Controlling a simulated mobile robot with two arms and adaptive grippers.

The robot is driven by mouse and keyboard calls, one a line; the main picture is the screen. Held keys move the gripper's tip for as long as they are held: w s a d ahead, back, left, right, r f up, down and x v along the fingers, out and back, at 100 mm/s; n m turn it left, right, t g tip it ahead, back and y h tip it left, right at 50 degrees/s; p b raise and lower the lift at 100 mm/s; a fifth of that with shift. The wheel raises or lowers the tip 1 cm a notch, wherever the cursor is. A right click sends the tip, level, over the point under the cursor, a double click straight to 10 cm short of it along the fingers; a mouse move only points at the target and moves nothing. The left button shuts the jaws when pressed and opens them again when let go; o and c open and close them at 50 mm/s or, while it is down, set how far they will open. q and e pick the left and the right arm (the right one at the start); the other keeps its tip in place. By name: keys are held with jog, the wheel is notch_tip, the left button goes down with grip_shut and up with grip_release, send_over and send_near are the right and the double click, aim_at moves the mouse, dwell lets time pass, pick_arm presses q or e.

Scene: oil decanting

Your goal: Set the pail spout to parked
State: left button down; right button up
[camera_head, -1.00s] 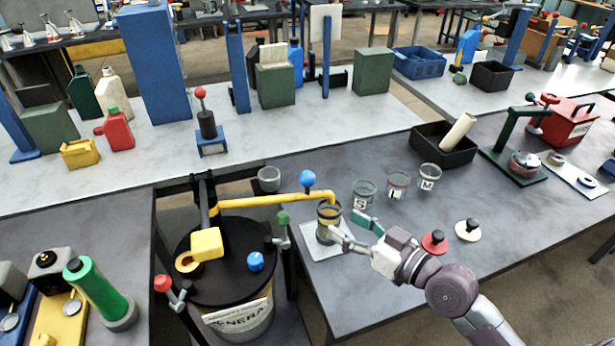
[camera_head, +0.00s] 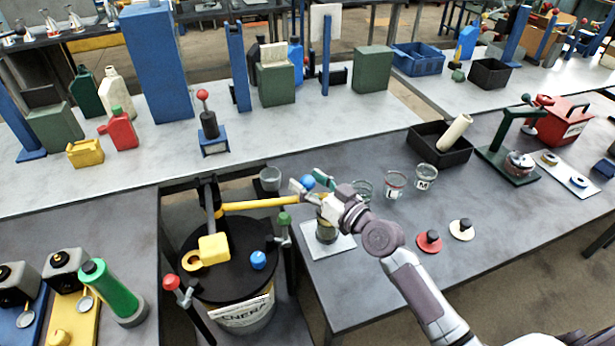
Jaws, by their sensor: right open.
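The pail (camera_head: 245,316) stands in the gap between benches, with a black lid (camera_head: 228,270). Its yellow spout (camera_head: 258,205) runs right from a black post (camera_head: 209,200) and reaches over the right bench toward a jar (camera_head: 325,233) on a white plate (camera_head: 342,246). A blue ball knob (camera_head: 307,182) sits above the spout's outer end. My right gripper (camera_head: 309,181) is open, with its fingers on either side of the blue knob; I cannot tell whether they touch it. The gripper partly hides the spout's end and the jar's top. My left gripper is not in view.
Labelled glass beakers (camera_head: 395,186) stand right of the gripper, one partly hidden by it. A grey cup (camera_head: 270,178) is behind the spout. Red (camera_head: 428,240) and cream (camera_head: 461,229) knobbed discs lie on the bench. Clamps with red (camera_head: 171,282) and green (camera_head: 284,218) knobs flank the pail.

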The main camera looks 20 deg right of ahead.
jog(key=shift+w+a, duration=0.15)
jog(key=shift+w, duration=0.1)
grip_shut()
dwell(0.3)
